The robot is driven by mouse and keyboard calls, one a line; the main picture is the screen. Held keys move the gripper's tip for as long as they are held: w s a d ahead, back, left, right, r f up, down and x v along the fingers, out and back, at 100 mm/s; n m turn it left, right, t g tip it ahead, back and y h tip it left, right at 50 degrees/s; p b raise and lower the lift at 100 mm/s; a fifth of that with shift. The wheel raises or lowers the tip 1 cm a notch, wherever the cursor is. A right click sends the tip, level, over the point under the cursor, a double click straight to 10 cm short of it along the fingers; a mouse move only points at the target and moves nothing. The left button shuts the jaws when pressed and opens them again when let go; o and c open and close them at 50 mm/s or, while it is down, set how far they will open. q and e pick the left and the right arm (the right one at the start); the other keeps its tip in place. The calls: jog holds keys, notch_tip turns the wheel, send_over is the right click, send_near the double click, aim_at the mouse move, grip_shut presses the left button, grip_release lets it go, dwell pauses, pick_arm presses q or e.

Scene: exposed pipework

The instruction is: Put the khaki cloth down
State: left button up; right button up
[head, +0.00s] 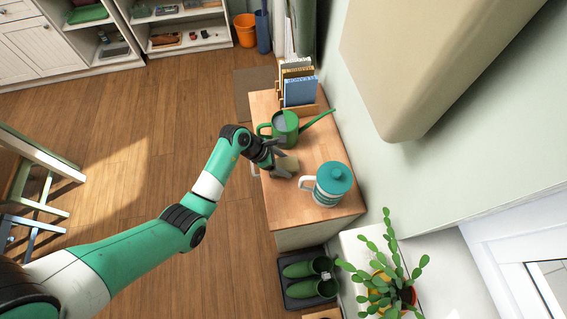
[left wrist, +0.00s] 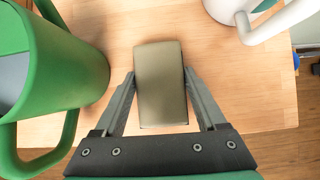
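The khaki cloth (head: 289,164) looks like a small folded block in the head view. In the left wrist view the cloth (left wrist: 160,85) lies lengthwise between the two fingers of my left gripper (left wrist: 159,78), with a fingertip against each long side. My left gripper (head: 282,161) is at the wooden cabinet top (head: 318,146); I cannot tell whether the cloth touches the wood. My right gripper is not in view.
A green watering can (head: 286,128) stands close to my left gripper, on its left in the wrist view (left wrist: 60,65). A teal-lidded white jug (head: 331,185) stands on the other side. Books (head: 299,90) stand at the back. The wall borders the cabinet's right side.

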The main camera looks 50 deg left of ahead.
pick_arm(q)
jog(key=o, duration=0.4)
jog(key=shift+c, duration=0.2)
jog(key=p+v, duration=0.4)
jog(key=v, duration=0.8)
jog(key=shift+r, duration=0.25)
